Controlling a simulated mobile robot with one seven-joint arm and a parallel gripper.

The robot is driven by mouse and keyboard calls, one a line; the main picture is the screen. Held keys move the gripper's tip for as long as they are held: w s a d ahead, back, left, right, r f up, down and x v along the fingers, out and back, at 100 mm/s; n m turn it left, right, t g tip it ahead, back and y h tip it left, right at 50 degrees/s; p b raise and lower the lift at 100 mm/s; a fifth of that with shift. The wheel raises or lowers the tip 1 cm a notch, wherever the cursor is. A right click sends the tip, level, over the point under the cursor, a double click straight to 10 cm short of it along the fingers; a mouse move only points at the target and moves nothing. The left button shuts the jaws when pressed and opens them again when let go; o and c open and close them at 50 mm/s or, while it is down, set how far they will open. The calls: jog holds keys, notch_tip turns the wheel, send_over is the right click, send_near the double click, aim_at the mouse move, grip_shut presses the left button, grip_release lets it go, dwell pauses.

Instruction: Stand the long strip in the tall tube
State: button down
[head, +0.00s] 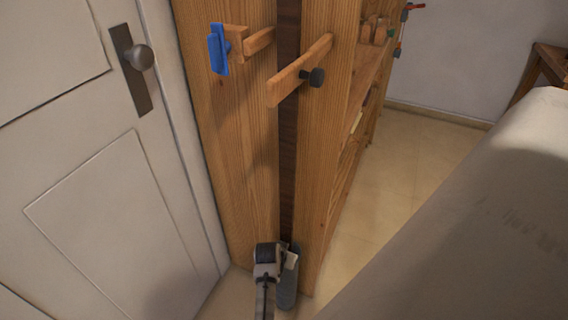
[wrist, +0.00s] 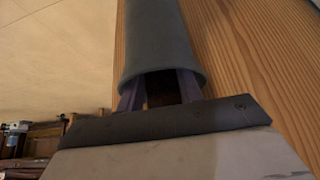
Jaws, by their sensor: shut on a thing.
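The long strip (head: 288,130) is a dark brown wooden length standing nearly upright along the pale wood panels. Its top runs out of the head view. The tall tube (head: 287,287) is dark grey and stands low down beneath the strip's lower part. My gripper (head: 283,254) is at the tube's mouth, shut on the strip. In the wrist view the tube (wrist: 165,40) shows with its open mouth at the fingers (wrist: 160,95), and the dark strip shows between them. The strip's lower end is hidden, so I cannot tell how far it is inside the tube.
A wooden rack (head: 235,150) with pale panels stands close around the strip. A wooden bar (head: 300,70) with a black knob and a blue clamp (head: 218,48) stick out above. A white door (head: 90,190) is at left, a grey surface (head: 480,220) at right.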

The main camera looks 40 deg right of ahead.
jog(key=shift+w+d, duration=0.25)
jog(key=shift+d, duration=0.25)
jog(key=shift+w+d, duration=0.25)
jog(key=shift+d, duration=0.25)
dwell(0.4)
jog(key=c, duration=1)
grip_release()
jog(key=shift+o, duration=0.7)
jog(key=v, duration=1.3)
jog(key=shift+a+r+p, duration=0.15)
jog(key=shift+r+p, duration=0.2)
jog(key=shift+p, duration=0.05)
jog(key=shift+s, duration=0.15)
